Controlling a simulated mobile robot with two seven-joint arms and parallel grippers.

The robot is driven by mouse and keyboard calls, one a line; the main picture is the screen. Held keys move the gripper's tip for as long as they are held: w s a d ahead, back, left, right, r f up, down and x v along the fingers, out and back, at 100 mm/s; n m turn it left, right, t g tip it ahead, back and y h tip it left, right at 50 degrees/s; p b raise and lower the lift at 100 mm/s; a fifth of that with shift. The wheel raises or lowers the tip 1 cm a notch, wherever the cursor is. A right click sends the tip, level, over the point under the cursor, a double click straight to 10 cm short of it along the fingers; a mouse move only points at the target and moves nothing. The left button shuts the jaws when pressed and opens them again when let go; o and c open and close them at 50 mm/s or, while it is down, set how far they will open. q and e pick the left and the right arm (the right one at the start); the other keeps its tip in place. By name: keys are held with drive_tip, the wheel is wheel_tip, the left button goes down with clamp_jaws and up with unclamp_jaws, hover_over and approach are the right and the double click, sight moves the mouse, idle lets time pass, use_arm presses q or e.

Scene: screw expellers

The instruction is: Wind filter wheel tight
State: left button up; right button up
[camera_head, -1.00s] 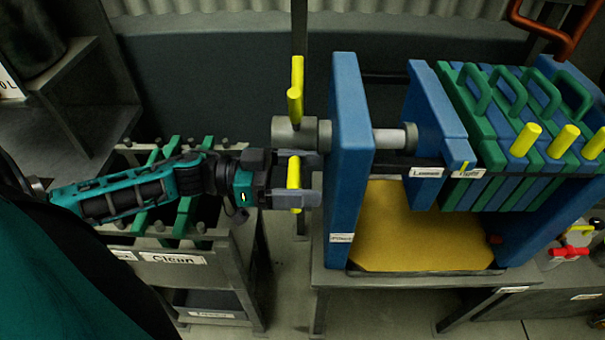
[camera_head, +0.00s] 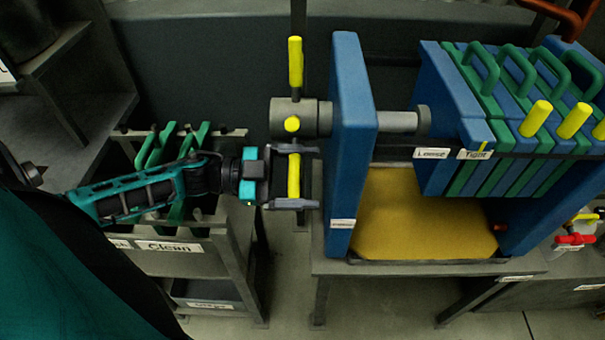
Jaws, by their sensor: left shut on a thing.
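The filter wheel is a grey hub (camera_head: 291,118) with yellow handles, on the left face of the blue end plate (camera_head: 350,140). One yellow handle (camera_head: 295,62) points up and another points down. My left gripper (camera_head: 294,178) is shut on the lower yellow handle (camera_head: 294,168), with one finger on each side of it. The grey screw shaft (camera_head: 396,122) comes through the end plate, its end close to the blue pressing plate (camera_head: 445,110). The pressing plate edge is near the "Tight" label (camera_head: 475,155), right of the "Loose" label (camera_head: 432,153). My right gripper is out of view.
Green and blue filter plates (camera_head: 515,130) with yellow grips stand packed on the right. A yellow-bottomed tray (camera_head: 420,261) lies below the press. A cart labelled "Clean" (camera_head: 170,247) with green plates stands under my left arm. A red-handled valve is at far right.

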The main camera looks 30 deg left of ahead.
use_arm(q)
drive_tip(key=shift+w+a+f+m+b, duration=0.1)
drive_tip(key=shift+w+f+m+b, duration=0.1)
drive_tip(key=shift+f+m, duration=0.2)
drive_tip(key=shift+w+a+f+m+b, duration=0.1)
drive_tip(key=shift+f+m+b, duration=0.1)
drive_tip(key=shift+f+m, duration=0.2)
drive_tip(key=o, duration=1.2)
drive_tip(key=shift+r, duration=0.1)
drive_tip(key=shift+a, duration=0.1)
drive_tip(key=v, duration=0.7)
drive_tip(key=shift+s+a, duration=0.2)
